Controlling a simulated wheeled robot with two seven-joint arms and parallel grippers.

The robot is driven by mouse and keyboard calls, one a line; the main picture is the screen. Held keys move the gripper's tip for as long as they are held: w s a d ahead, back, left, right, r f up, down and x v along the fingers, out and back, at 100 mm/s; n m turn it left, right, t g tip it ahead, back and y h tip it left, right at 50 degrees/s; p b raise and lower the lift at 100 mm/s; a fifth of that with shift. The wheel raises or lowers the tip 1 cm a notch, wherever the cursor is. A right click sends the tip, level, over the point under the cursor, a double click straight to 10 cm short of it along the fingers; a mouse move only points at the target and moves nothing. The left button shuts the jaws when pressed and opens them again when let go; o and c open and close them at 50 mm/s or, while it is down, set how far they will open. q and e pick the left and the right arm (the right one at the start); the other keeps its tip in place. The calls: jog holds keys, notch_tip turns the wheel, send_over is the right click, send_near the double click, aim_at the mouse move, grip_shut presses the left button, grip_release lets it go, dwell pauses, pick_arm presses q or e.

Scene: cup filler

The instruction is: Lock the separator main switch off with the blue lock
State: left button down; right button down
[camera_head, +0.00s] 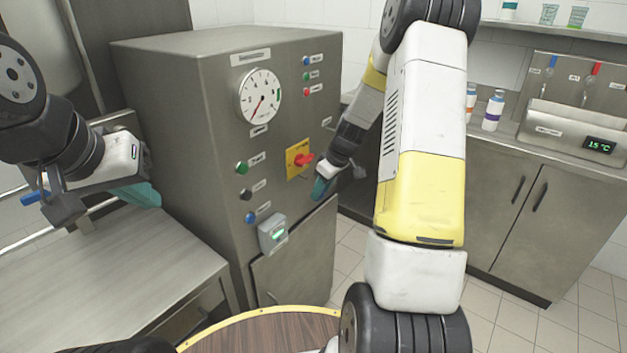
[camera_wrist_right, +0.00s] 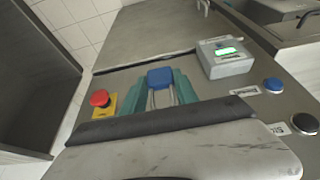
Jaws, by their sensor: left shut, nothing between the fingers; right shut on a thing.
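The main switch, a red knob (camera_head: 303,160) on a yellow plate (camera_head: 293,167), is on the front of the grey steel cabinet (camera_head: 190,110). In the right wrist view the red knob (camera_wrist_right: 100,98) is left of my fingers. My right gripper (camera_head: 320,188) is just right of and below the switch, apart from the knob. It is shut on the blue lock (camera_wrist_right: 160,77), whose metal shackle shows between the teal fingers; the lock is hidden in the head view. My left gripper (camera_head: 142,194) is shut and empty, left of the cabinet.
A gauge (camera_head: 260,97), several push buttons and a grey box with a green display (camera_head: 272,233) are on the cabinet front. A steel table (camera_head: 110,270) is at left. A round wooden table top (camera_head: 260,330) is at the bottom. A counter with bottles (camera_head: 493,110) is at right.

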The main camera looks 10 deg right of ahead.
jog(key=shift+w+a+f, duration=0.25)
jog(key=shift+w+a, duration=0.7)
jog(key=shift+w, duration=0.3)
jog(key=shift+w+a+f, duration=0.2)
jog(key=shift+w+a, duration=0.7)
jog(key=shift+w, duration=0.3)
jog(key=c, duration=0.9)
grip_release()
jog(key=shift+o, duration=0.2)
